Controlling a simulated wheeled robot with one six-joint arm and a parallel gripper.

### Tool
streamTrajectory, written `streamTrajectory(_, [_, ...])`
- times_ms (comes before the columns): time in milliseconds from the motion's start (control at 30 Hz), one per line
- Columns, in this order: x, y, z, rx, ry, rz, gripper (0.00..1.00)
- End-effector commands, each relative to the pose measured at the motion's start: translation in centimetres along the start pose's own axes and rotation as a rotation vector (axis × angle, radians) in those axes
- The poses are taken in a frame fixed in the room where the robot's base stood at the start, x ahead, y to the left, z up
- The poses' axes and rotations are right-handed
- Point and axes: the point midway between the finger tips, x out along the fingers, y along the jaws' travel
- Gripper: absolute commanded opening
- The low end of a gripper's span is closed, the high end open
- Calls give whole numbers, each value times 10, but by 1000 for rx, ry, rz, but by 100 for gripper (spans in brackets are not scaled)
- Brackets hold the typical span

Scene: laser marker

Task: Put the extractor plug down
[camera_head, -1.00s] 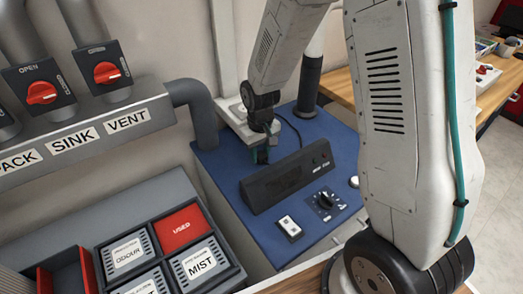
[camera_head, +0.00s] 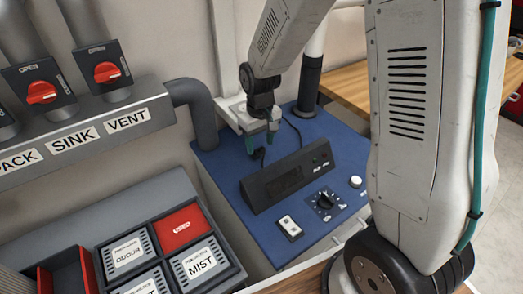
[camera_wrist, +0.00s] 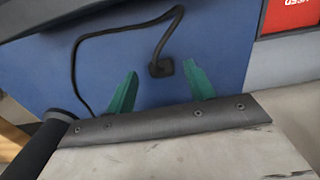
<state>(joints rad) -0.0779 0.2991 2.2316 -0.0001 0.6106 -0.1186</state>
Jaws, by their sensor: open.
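The extractor plug (camera_wrist: 161,67) is a small black block with a black cord, on the blue surface in the wrist view. In the head view the dark plug (camera_head: 259,154) is small and partly hidden by a finger. My gripper (camera_wrist: 160,68) is open, its two green fingers spread with the plug lying between and beyond their tips. In the head view my gripper (camera_head: 261,149) is low over the back left of the blue panel (camera_head: 225,165). I cannot tell whether either finger touches the plug.
A black control box (camera_head: 288,178) stands on the panel just in front of my gripper. A white switch (camera_head: 290,228) and a dial (camera_head: 326,203) sit nearer. The cord (camera_wrist: 110,30) loops across the panel. A cartridge tray (camera_head: 240,270) lies front left.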

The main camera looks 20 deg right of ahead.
Motion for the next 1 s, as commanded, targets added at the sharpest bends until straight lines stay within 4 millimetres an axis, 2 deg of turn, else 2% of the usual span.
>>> streamTrajectory(33, [-14, 0, -1, 0, 6, 1, 54])
streamTrajectory(100, [-30, 0, 0, 0, 5, 1, 54])
streamTrajectory(300, [-65, 0, 0, 0, 2, 0, 54])
streamTrajectory(400, [-75, 0, 0, 1, 1, 0, 54])
streamTrajectory(667, [-88, 0, 4, 4, 4, 0, 54])
streamTrajectory(767, [-105, 0, 18, 14, 14, 2, 54])
streamTrajectory(867, [-132, 0, 44, 36, 30, 4, 54])
streamTrajectory(1000, [-168, -2, 93, 72, 51, 7, 54])
